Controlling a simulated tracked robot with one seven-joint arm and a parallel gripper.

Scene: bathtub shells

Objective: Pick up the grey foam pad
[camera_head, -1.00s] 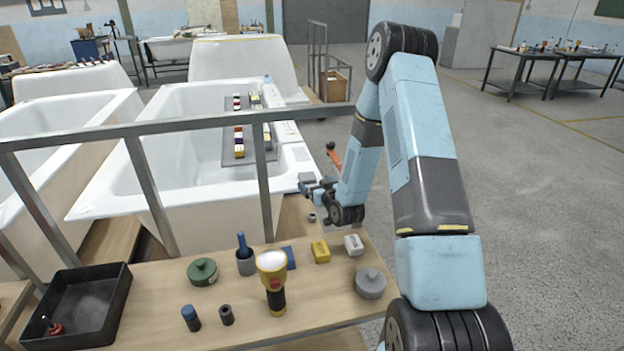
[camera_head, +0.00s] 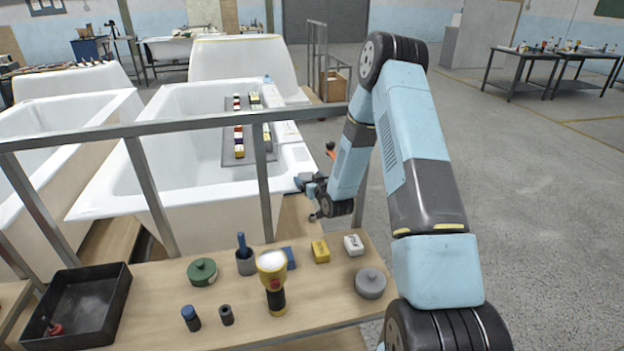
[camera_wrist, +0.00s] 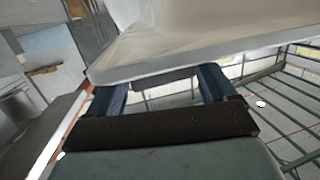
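The grey foam pad appears to be the round grey disc with a knob on top (camera_head: 370,283), lying at the right end of the wooden table. My gripper (camera_head: 304,182) is beyond the table's far edge, near the front right corner of the white bathtub, well away from the pad. In the wrist view my gripper (camera_wrist: 160,80) shows its two blue fingers spread apart. A dark strip shows between them; I cannot tell what it is. The pad is not visible in the wrist view.
The table (camera_head: 150,285) also holds a white block (camera_head: 353,245), yellow block (camera_head: 320,251), torch (camera_head: 274,290), green knobbed disc (camera_head: 202,272), cup with a blue handle (camera_head: 245,262) and black tray (camera_head: 80,305). A metal rail (camera_head: 190,121) crosses above. The bathtub (camera_head: 190,180) stands behind.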

